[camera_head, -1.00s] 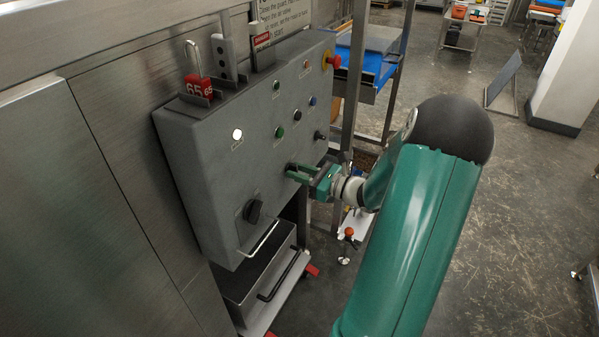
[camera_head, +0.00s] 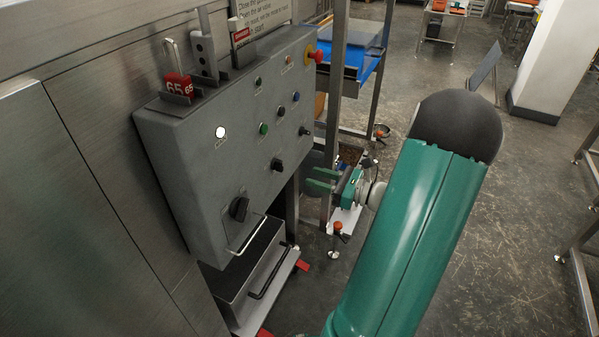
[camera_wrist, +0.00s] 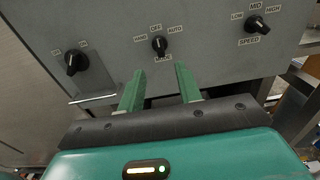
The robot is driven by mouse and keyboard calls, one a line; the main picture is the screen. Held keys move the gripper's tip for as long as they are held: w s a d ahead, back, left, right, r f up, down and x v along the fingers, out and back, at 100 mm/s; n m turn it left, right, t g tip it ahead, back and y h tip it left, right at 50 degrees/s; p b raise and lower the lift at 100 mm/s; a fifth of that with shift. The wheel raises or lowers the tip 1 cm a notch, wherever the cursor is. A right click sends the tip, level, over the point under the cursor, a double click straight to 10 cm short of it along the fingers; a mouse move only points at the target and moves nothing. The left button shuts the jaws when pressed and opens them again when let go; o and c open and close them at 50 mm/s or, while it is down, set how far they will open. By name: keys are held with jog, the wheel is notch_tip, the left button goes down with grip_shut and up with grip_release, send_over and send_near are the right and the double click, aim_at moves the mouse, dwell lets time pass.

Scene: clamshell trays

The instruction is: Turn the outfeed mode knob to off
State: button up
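The mode knob (camera_head: 277,164) is a small black knob low on the grey control panel (camera_head: 190,170). In the wrist view the mode knob (camera_wrist: 159,45) has the labels HAND, OFF and AUTO above it. Its pointer looks roughly upward, near OFF, though the mark is small. My gripper (camera_head: 318,180) is to the right of the knob, apart from the panel. Its two green fingers are spread and empty; in the wrist view the open gripper (camera_wrist: 156,69) is just below the knob, with nothing between the fingers.
The speed knob (camera_wrist: 257,24) is to the right and another black knob (camera_wrist: 75,62) to the left. The panel also bears a lit white button (camera_head: 220,132), several small buttons and a red emergency stop (camera_head: 317,56). A handled metal box (camera_head: 240,275) stands below the panel.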

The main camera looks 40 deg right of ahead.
jog(key=shift+v, duration=1.85)
